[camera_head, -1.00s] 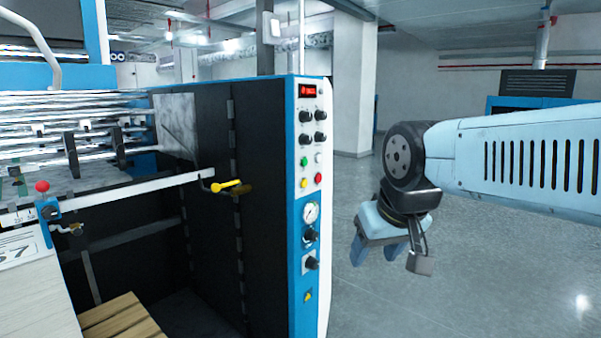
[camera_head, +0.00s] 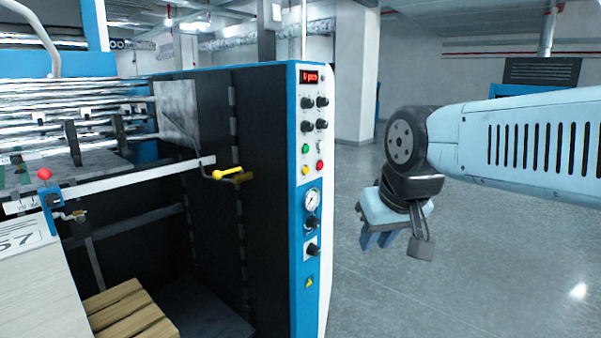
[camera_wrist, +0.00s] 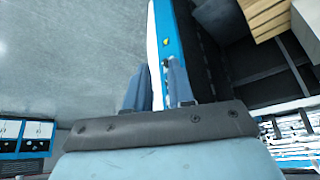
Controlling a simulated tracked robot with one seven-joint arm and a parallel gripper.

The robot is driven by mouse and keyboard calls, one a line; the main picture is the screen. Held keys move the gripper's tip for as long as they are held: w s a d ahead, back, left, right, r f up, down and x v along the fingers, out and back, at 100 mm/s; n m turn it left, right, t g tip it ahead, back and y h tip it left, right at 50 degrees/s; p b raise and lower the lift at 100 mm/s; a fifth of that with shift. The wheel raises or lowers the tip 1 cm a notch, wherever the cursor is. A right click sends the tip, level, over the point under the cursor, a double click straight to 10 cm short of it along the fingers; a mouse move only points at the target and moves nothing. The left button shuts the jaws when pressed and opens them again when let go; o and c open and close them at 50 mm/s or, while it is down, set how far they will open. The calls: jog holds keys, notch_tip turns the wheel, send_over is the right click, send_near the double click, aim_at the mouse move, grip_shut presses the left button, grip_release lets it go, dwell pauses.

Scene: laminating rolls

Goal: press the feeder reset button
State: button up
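The blue control panel (camera_head: 299,225) on the machine's end carries a green button (camera_head: 305,149), a white button (camera_head: 319,146), a yellow button (camera_head: 305,170) and a red button (camera_head: 320,165). No readable label shows which is the feeder reset. My gripper (camera_head: 377,240) hangs right of the panel, lower than the buttons and apart from the machine. Its two fingers stand apart with nothing between them. In the wrist view, my gripper (camera_wrist: 159,85) points toward the panel's lower part (camera_wrist: 171,45), seen between and beyond the fingers; the coloured buttons cannot be made out there.
Black knobs (camera_head: 314,113), a red display (camera_head: 310,77) and a gauge (camera_head: 312,199) share the panel. A yellow-handled crank (camera_head: 228,173) sticks out left of it. A wooden pallet (camera_head: 125,310) lies at lower left. The grey floor (camera_head: 480,260) on the right is clear.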

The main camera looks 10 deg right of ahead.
grip_shut()
dwell(1.2)
